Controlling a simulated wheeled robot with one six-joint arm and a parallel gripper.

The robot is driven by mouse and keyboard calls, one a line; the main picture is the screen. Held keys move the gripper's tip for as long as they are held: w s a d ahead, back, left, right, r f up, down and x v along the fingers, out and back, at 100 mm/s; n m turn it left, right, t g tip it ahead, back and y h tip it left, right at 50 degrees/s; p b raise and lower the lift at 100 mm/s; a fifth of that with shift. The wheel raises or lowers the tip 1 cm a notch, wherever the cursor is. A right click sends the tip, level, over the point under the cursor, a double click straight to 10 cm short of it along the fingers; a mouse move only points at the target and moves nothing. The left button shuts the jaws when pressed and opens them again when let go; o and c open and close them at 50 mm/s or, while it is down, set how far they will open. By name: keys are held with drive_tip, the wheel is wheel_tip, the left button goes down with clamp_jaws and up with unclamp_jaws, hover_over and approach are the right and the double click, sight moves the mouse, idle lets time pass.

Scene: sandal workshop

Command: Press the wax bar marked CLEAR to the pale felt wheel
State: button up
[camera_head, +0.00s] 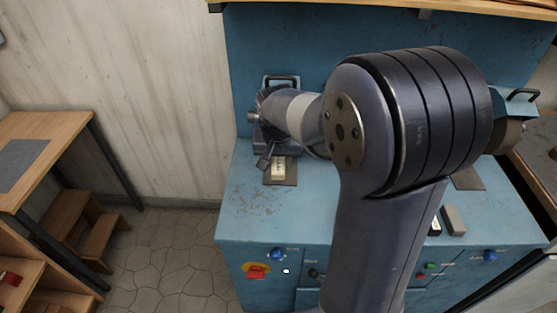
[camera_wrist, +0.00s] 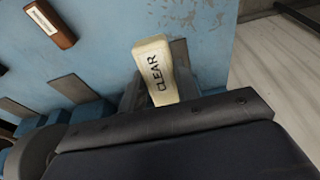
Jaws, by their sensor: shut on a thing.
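The wax bar marked CLEAR (camera_wrist: 153,68) is pale cream with dark letters. In the wrist view it sits between the two fingers of my gripper (camera_wrist: 158,92), which is shut on it. In the head view the pale bar (camera_head: 278,170) shows over a dark plate at the left of the blue bench, by my gripper (camera_head: 268,161). I cannot tell whether it touches the plate. I cannot make out the pale felt wheel in either view; my arm hides much of the bench's back and middle.
The blue bench (camera_head: 262,215) has bare room at its front left. A brown bar (camera_wrist: 50,22) lies on it in the wrist view. A grey block (camera_head: 454,220) lies at the right, near control knobs. A brownish round part (camera_head: 507,137) shows at the far right.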

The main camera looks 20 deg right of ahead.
drive_tip(key=shift+w+d+r, duration=0.15)
drive_tip(key=shift+w+r, duration=0.05)
drive_tip(key=shift+w, duration=0.35)
idle(0.8)
drive_tip(key=shift+s+f, duration=0.1)
idle(2.0)
drive_tip(key=shift+s+a+f, duration=0.15)
drive_tip(key=shift+s, duration=0.25)
drive_tip(key=shift+s+a+f, duration=0.1)
drive_tip(key=shift+s, duration=0.25)
drive_tip(key=shift+s+a+f+b, duration=0.2)
drive_tip(key=shift+s+a+b, duration=0.15)
drive_tip(key=shift+s, duration=0.5)
drive_tip(key=shift+s+a+f+b, duration=0.2)
drive_tip(key=shift+s+b, duration=0.2)
drive_tip(key=shift+s, duration=0.45)
drive_tip(key=shift+s+a+f+b, duration=0.2)
drive_tip(key=shift+s+a+b, duration=0.15)
drive_tip(key=shift+s, duration=0.5)
